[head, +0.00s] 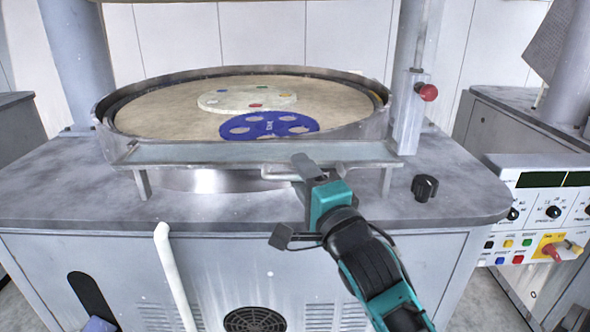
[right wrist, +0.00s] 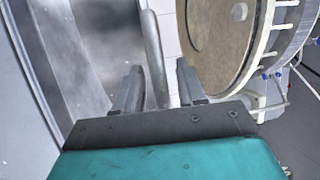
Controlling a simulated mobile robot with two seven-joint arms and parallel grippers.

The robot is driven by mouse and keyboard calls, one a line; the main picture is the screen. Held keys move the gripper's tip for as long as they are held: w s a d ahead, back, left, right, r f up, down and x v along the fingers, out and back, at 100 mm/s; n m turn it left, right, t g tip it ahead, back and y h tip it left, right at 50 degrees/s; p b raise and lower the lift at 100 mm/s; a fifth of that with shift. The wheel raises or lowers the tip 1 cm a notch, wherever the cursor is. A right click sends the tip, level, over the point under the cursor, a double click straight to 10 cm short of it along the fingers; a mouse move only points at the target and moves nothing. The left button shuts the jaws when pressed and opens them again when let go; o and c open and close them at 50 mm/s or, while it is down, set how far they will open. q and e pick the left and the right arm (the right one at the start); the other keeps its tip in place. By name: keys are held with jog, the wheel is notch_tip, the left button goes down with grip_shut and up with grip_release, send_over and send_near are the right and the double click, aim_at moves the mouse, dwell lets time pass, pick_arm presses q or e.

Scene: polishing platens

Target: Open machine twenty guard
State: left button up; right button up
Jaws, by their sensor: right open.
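The machine's guard (head: 230,154) is a long, flat, pale panel lying along the front rim of the round platen in the head view. A grey bar handle (head: 278,171) sticks out from its front edge. My right gripper (head: 300,178) is at the right end of this handle, its jaws partly hidden by its own body. In the right wrist view, the gripper (right wrist: 158,88) is open, with the handle bar (right wrist: 153,55) running between its two fingers. A gap shows on each side of the bar. My left gripper is not in view.
The platen (head: 150,112) holds a blue disc with holes (head: 268,125) and a pale disc with coloured spots (head: 247,99). A red-knobbed post (head: 410,110) and a black knob (head: 424,188) stand at right. A white pipe (head: 172,270) rises in front. A control panel (head: 540,190) is far right.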

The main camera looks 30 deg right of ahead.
dwell(0.3)
grip_shut()
dwell(0.5)
